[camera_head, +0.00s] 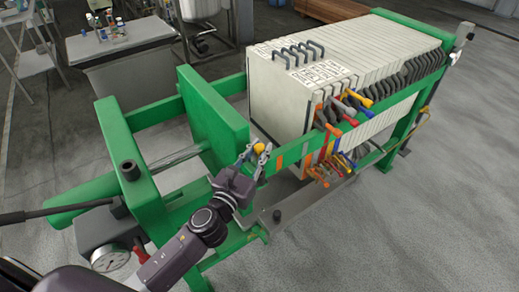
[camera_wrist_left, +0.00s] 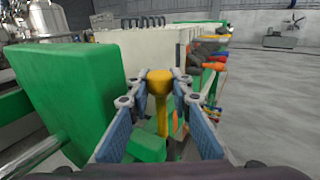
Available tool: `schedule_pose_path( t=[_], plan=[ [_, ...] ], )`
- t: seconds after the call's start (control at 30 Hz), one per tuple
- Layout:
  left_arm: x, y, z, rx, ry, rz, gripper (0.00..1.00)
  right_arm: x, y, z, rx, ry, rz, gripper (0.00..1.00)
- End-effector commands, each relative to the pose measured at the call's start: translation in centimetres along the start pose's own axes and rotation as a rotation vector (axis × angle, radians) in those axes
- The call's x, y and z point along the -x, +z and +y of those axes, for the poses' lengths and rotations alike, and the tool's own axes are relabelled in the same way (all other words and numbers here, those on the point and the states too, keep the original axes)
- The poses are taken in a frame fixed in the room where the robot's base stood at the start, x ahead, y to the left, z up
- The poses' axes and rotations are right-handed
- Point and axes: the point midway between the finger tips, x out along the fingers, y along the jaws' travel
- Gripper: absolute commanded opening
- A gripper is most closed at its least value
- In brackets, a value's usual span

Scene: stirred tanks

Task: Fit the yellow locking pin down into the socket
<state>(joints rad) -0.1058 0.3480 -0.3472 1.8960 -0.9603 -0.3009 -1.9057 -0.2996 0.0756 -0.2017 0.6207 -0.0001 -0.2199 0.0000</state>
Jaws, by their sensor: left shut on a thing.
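The yellow locking pin (camera_head: 258,147) has a thick round head and a thinner shaft. My left gripper (camera_head: 257,153) is shut on it, beside the green side rail of the filter press. In the left wrist view the pin (camera_wrist_left: 159,83) stands roughly upright between the fingertips of the gripper (camera_wrist_left: 161,88), head up and shaft pointing down. I cannot make out the socket, nor tell whether the pin's lower end touches anything. My right gripper is not in view.
A thick green plate (camera_head: 215,115) stands left of the gripper. The pale filter plate stack (camera_head: 285,90) is behind and right, with coloured handles (camera_head: 340,110) along the rail. A pressure gauge (camera_head: 110,257) is at lower left. Grey floor (camera_head: 420,220) is clear at right.

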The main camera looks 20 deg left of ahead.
Motion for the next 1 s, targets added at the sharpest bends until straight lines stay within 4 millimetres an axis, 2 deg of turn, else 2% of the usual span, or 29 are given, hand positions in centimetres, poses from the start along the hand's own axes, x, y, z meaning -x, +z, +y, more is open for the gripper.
schedule_pose_path(
  t=[1.0],
  plan=[
    [-0.01, 0.05, -0.02, -0.001, 0.000, -0.001, 0.00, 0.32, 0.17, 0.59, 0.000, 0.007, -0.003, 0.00]
  ],
)
